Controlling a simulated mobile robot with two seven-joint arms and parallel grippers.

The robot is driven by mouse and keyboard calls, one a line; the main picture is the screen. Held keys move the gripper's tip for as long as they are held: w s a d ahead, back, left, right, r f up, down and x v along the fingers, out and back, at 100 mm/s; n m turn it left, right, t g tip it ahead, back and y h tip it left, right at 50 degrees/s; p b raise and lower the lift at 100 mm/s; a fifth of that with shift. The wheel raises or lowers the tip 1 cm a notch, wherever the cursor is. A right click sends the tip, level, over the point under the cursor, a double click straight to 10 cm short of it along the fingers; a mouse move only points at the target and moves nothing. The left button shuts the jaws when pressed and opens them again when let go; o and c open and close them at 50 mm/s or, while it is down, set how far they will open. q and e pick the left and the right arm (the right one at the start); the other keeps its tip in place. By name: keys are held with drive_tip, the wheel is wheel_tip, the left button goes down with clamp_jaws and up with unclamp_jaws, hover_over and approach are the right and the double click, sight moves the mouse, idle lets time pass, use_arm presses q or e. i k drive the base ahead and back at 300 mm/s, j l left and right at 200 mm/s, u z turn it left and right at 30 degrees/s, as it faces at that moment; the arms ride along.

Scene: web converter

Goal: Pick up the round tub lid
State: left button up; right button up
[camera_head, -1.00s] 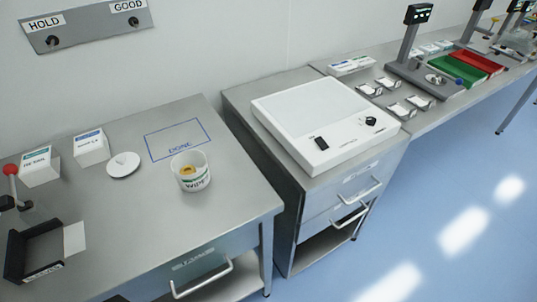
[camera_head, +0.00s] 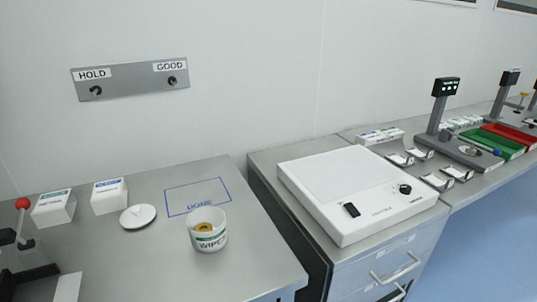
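The round tub lid (camera_head: 138,217) is a white disc with a small raised knob. It lies flat on the left steel table, in front of a white box with a blue-marked label (camera_head: 109,197). The open white tub (camera_head: 208,231), marked "WIPES", stands to the right of the lid, with something yellow inside. The lid and tub are apart. Neither of my grippers shows in the head view.
A blue outlined rectangle (camera_head: 197,196) lies behind the tub. Another white box (camera_head: 54,209), a red-knobbed lever (camera_head: 22,204) and a black holder are at left. A light box (camera_head: 357,190) stands on the cabinet at right, across a gap.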

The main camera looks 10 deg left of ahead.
sight(138, 216)
drive_tip(key=u, duration=1.25)
